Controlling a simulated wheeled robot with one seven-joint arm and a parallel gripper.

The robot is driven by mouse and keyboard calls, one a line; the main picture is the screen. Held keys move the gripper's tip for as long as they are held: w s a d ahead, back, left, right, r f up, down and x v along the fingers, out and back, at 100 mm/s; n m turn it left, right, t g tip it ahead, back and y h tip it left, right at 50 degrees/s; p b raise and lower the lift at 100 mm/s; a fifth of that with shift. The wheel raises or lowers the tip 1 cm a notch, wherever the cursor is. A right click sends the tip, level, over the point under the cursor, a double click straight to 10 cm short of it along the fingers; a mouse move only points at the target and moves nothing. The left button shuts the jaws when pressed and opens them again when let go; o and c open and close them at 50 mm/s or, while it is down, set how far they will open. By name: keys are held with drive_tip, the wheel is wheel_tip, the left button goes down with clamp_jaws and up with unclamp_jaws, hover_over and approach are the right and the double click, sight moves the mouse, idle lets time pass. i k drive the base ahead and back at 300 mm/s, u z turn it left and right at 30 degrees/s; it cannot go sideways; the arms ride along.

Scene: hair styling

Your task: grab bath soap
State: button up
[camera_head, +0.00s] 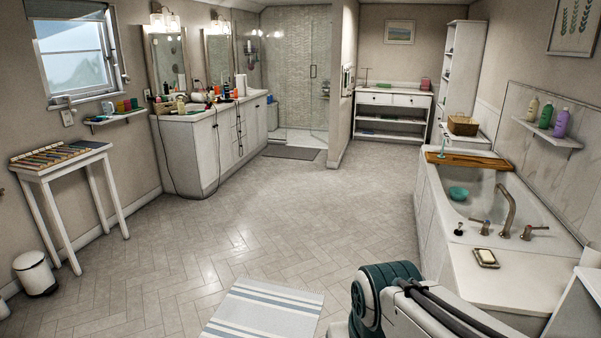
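A small pale bar that looks like bath soap (485,255) lies in a small dark-rimmed dish (488,263). The dish sits on the near white ledge of the bathtub (480,287), at the right, just in front of the taps. Part of my own arm, teal and white with a dark cable, shows at the bottom centre right, nearer than the tub. My gripper is not in view.
A faucet with handles (508,208) stands behind the dish. A wooden tray (468,161) spans the far tub end. A wall shelf (549,133) holds bottles. A striped mat (262,311) lies on the floor. The middle of the tiled floor (290,210) is clear.

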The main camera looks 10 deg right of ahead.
sight(486, 255)
drive_tip(key=i, duration=1.65)
drive_tip(key=z, duration=0.65)
drive_tip(key=i, duration=1.35)
drive_tip(key=z, duration=1.75)
drive_tip(key=i, duration=0.85)
drive_tip(key=z, duration=0.65)
